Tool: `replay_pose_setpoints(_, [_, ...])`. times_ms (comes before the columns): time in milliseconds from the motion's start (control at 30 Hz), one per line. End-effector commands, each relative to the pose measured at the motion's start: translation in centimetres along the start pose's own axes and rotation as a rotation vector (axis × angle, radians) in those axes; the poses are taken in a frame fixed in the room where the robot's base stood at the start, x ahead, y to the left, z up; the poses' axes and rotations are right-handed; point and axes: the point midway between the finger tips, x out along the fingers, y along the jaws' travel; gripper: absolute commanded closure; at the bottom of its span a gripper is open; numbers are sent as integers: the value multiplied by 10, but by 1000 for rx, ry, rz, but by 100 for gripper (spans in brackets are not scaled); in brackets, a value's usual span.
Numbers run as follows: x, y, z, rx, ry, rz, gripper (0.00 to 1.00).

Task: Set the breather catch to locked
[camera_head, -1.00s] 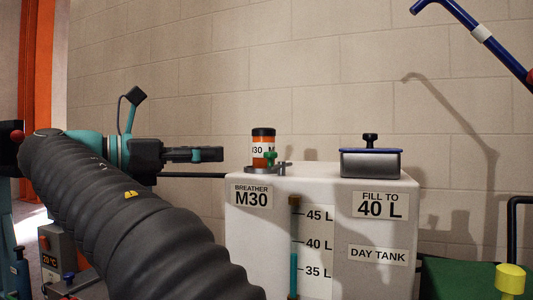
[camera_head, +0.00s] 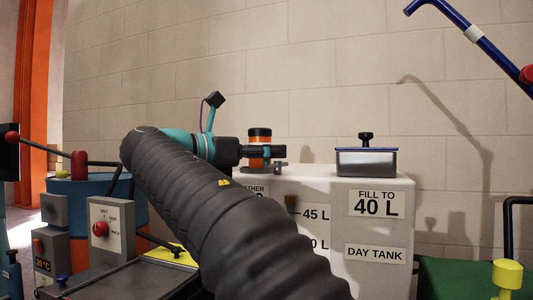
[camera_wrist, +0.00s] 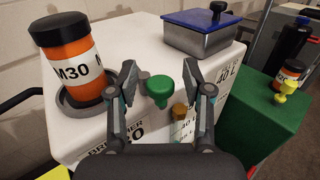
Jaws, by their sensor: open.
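The breather is an orange canister with a black cap and an M30 label (camera_wrist: 70,62), set in a grey ring on top of the white day tank (camera_wrist: 128,40). In the head view the breather (camera_head: 260,134) shows partly behind my gripper (camera_head: 281,152). The green catch knob (camera_wrist: 159,88) stands beside the breather's ring in the wrist view. My gripper (camera_wrist: 159,72) is open, with one finger on each side of the green knob in that picture. I cannot tell whether either finger touches it. The knob is hidden in the head view.
A steel box with a blue lid and black knob (camera_head: 367,161) stands on the tank's right side. A green surface (camera_wrist: 262,122) with another orange canister (camera_wrist: 290,76) and a yellow knob (camera_wrist: 287,88) lies to the right. A blue pipe (camera_head: 470,35) hangs at upper right.

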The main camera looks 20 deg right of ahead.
Motion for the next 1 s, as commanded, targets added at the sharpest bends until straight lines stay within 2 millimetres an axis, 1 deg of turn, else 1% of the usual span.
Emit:
replay_pose_setpoints(200, [0,0,0,0,0,0,50])
replay_pose_setpoints(233, [0,0,0,0,0,0,52])
replay_pose_setpoints(267, [0,0,0,0,0,0,60])
replay_pose_setpoints(300, [0,0,0,0,0,0,70])
replay_pose_setpoints(367, [0,0,0,0,0,0,85])
replay_pose_setpoints(400, [0,0,0,0,0,0,95])
replay_pose_setpoints(433, [0,0,0,0,0,0,100])
replay_pose_setpoints(767, [1,-2,0,0,0,26,100])
replay_pose_setpoints(1000, [4,-8,1,1,0,147,100])
